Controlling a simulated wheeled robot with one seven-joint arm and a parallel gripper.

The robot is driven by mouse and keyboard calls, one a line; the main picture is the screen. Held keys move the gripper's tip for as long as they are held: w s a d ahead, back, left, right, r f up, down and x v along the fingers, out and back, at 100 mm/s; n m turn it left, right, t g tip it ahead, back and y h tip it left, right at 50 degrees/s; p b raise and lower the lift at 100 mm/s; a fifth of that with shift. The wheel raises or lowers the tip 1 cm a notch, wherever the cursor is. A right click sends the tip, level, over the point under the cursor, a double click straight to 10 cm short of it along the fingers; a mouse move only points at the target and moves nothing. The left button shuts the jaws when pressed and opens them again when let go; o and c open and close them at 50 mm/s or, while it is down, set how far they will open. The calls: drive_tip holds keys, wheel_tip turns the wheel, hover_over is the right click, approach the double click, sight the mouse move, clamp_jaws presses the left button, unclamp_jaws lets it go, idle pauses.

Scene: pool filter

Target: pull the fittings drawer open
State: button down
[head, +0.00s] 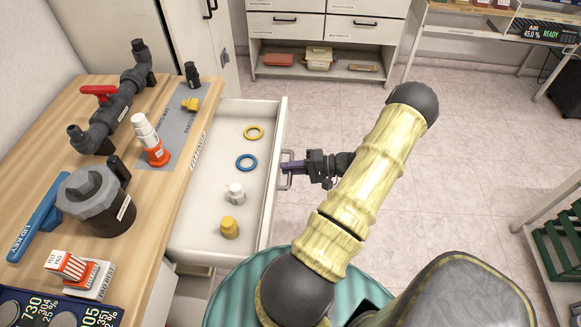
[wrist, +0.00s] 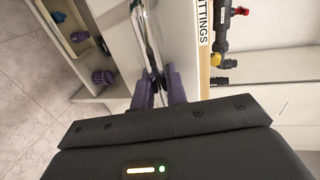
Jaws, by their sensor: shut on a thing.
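The fittings drawer (head: 208,190) stands pulled out from under the wooden counter in the head view, its white inside exposed. In the wrist view the fingers (wrist: 158,88) close around the handle bar (wrist: 150,50). The FITTINGS label (head: 198,150) is on the counter edge; it also shows in the wrist view (wrist: 203,22).
The counter (head: 150,205) carries grey pipework (head: 108,115), a filter pot (head: 95,200), an orange-and-white bottle (head: 150,140) and a blue lid key (head: 38,218). A white cabinet (head: 325,30) stands at the back.

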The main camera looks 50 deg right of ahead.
drive_tip(key=c, duration=1.8)
unclamp_jaws()
drive_tip(key=shift+o, duration=0.2)
drive_tip(key=shift+d, duration=0.1)
drive_tip(key=b+v, duration=0.1)
drive_tip(key=v, duration=1.6)
drive_tip(key=shift+b, duration=0.35)
drive_tip(key=shift+s, duration=0.15)
